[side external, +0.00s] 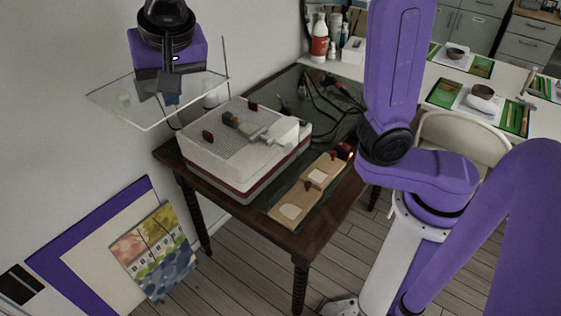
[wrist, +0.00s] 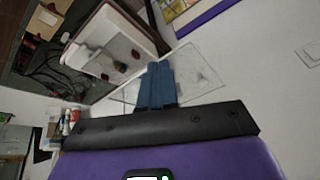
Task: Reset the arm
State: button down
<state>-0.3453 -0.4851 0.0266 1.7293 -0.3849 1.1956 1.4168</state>
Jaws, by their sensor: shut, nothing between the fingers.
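My gripper (side external: 170,98) is at the upper left of the side external view, up by the wall and well above the table. Its fingers show behind or through a clear glass panel (side external: 110,97); I cannot tell whether they touch it. In the wrist view my gripper (wrist: 160,67) has its two blue fingers together, shut and empty. The glass panel also shows there (wrist: 205,75), around the fingertips.
A dark wooden table (side external: 318,236) carries a white box (side external: 205,150) with small items on top, cables (side external: 325,92) and two wooden boards (side external: 290,209). Framed pictures (side external: 100,240) lean on the wall. A white table (side external: 420,88) with bowls stands at the back right.

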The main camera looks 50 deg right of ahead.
jog(key=s+d+f+n+g, duration=0.1)
jog(key=s+d+f+n, duration=0.3)
jog(key=s+d+n, duration=0.2)
jog(key=s+d+f+n+g+y, duration=0.1)
jog(key=s+d+f+n, duration=0.4)
jog(key=s, duration=0.5)
jog(key=s+d+f+n+g, duration=0.2)
jog(key=s+d+f+n, duration=0.2)
jog(key=s+d+n, duration=0.3)
jog(key=shift+s+d+f, duration=0.25)
jog(key=shift+s+d, duration=0.55)
jog(key=shift+d, duration=0.15)
